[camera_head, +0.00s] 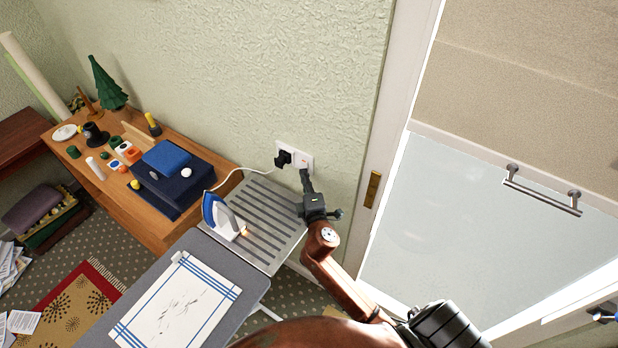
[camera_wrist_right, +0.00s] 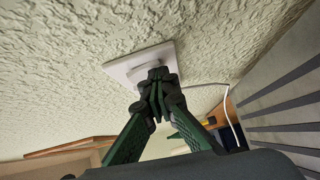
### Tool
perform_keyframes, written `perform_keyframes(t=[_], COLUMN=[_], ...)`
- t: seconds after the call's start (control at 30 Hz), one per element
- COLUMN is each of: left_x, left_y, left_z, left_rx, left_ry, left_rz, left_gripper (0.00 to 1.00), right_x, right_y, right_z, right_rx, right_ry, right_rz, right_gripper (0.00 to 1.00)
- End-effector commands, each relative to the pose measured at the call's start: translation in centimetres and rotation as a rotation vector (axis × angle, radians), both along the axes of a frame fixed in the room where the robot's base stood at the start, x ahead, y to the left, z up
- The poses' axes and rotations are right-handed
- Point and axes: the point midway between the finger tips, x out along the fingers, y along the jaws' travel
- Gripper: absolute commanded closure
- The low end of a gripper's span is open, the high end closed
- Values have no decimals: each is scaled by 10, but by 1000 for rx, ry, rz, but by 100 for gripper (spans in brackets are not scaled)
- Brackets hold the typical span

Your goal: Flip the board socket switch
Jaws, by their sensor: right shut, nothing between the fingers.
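The white board socket (camera_head: 304,162) is on the green wall, with a black plug (camera_head: 284,158) in its left part and a white cord running left from it. The socket's right part has a small reddish mark. My right gripper (camera_head: 305,174) is shut and empty, its tips just below the socket's right part. In the wrist view the socket plate (camera_wrist_right: 124,66) is behind my right fingertips (camera_wrist_right: 155,76), which hide part of its face. I cannot tell whether the tips touch it. My left gripper is not clearly in view.
An iron (camera_head: 222,216) stands on the ironing board's slatted metal rest (camera_head: 283,222), close to my right arm. A wooden desk (camera_head: 140,217) with blue boxes and small items is to the left. A door with a handle (camera_head: 541,190) is to the right.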

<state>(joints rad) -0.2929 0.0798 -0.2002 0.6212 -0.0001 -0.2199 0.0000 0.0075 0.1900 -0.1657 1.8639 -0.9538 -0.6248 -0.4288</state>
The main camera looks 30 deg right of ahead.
Motion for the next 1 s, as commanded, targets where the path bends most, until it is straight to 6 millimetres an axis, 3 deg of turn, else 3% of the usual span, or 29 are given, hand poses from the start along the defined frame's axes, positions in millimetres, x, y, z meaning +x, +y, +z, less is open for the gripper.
perform_keyframes(t=[0.17, 0.37, 0.7, 1.0], left_x=[-3, -10, -14, -12], left_y=[0, 0, 0, 0], left_z=[0, -6, -13, -16], left_rx=[0, 0, 0, 0], left_ry=[3, 12, 18, 15], left_rz=[1, 3, 3, 2], left_gripper=[60, 60, 60, 60], right_x=[-1, -10, -77, -104], right_y=[5, 36, 61, 71], right_z=[0, -8, -15, -16], right_rx=[1, 4, 1, -1], right_ry=[0, 2, 4, 1], right_rz=[0, 4, 2, 4], right_gripper=[100, 100, 100, 100])
